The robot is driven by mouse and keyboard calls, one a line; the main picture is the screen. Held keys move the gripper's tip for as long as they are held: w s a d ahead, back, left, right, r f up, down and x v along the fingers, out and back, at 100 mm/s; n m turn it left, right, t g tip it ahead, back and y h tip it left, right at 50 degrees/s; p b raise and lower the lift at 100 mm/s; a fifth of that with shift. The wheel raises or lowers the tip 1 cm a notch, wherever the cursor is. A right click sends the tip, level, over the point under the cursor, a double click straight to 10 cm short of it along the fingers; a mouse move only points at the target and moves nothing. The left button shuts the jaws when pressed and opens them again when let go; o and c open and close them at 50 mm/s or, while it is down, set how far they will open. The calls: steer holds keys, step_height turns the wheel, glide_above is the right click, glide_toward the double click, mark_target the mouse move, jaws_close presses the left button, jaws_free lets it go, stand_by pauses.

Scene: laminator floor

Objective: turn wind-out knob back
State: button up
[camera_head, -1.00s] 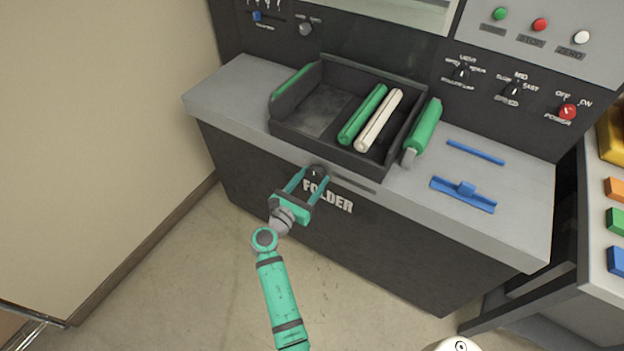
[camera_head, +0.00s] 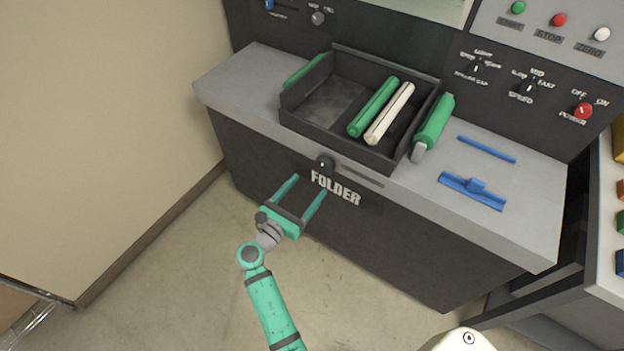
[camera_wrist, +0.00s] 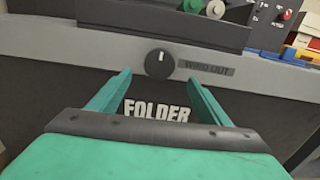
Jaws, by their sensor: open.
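The wind-out knob (camera_head: 325,165) is a round dark knob on the front face of the machine, just above the FOLDER lettering. In the wrist view the knob (camera_wrist: 159,64) shows a short white mark near its top, close to upright, with a WIND OUT label to its right. My gripper (camera_head: 311,185) is open and empty in front of the machine, a little below the knob. In the wrist view my gripper's fingers (camera_wrist: 158,82) point toward the machine on either side of the knob's line, with the knob beyond their tips and apart from them.
A black tray (camera_head: 305,125) with a green roll (camera_head: 373,107) and a white roll (camera_head: 390,114) stands on the grey counter (camera_head: 240,85) above. A green roller (camera_head: 433,125) and blue pieces (camera_head: 472,190) lie to its right. Floor before the machine is clear.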

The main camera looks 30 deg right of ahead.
steer(key=shift+v, duration=1.1)
steer(key=shift+f, duration=0.1)
